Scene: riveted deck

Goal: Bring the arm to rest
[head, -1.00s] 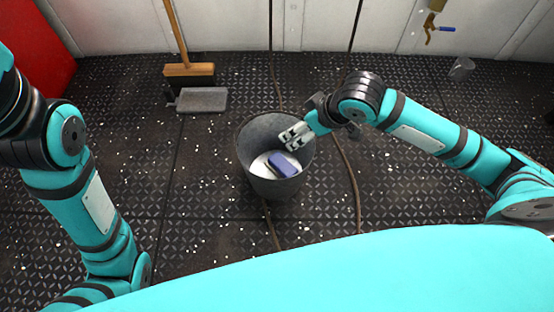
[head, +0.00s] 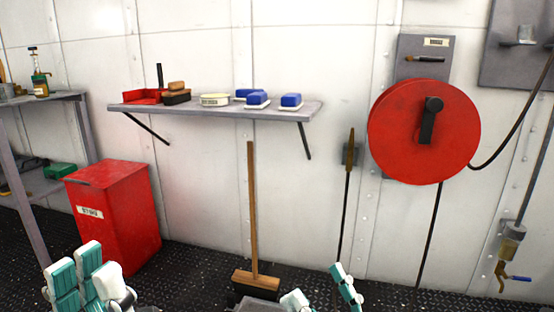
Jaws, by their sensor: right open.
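My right gripper (head: 324,293) shows at the bottom edge of the head view, right of the broom. Its teal and white fingers are spread apart with nothing between them. My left gripper (head: 90,280) is at the bottom left, in front of the red bin, with its fingers pointing up. I see no object in it, but its fingers overlap in this view, so how far they are parted is unclear. Both arms behind the grippers are out of the frame.
A wall shelf (head: 215,109) holds blue-and-white blocks, brushes and a round tin. Below are a red bin (head: 120,215) and a broom (head: 252,210) standing upright. A red hose reel (head: 424,125) is on the wall at right. A metal rack (head: 50,98) stands at left.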

